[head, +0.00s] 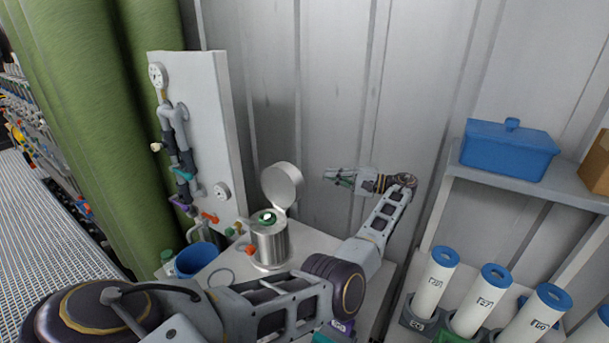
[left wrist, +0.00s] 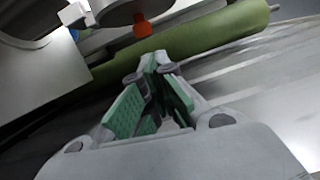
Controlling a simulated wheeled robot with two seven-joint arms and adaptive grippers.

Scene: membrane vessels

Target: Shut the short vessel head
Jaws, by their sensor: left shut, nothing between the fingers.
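The short steel vessel (head: 269,247) stands on the pale bench in the middle of the head view. Its round head (head: 283,185) is hinged at the back right and stands up, open. A green ring with a white middle (head: 267,217) shows in the vessel's mouth. My left gripper (head: 330,177) is to the right of the raised head, at about its height, with fingers pointing left and a gap between. Its green-padded fingers (left wrist: 153,62) are shut and empty in the left wrist view. My right gripper is not in view.
A white panel (head: 205,130) with gauges, pipes and valves stands left of the vessel. A blue cup (head: 196,260) is at the bench's left. White numbered cartridges (head: 435,280) stand at the right, below a shelf with a blue box (head: 508,152). A metal wall is behind.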

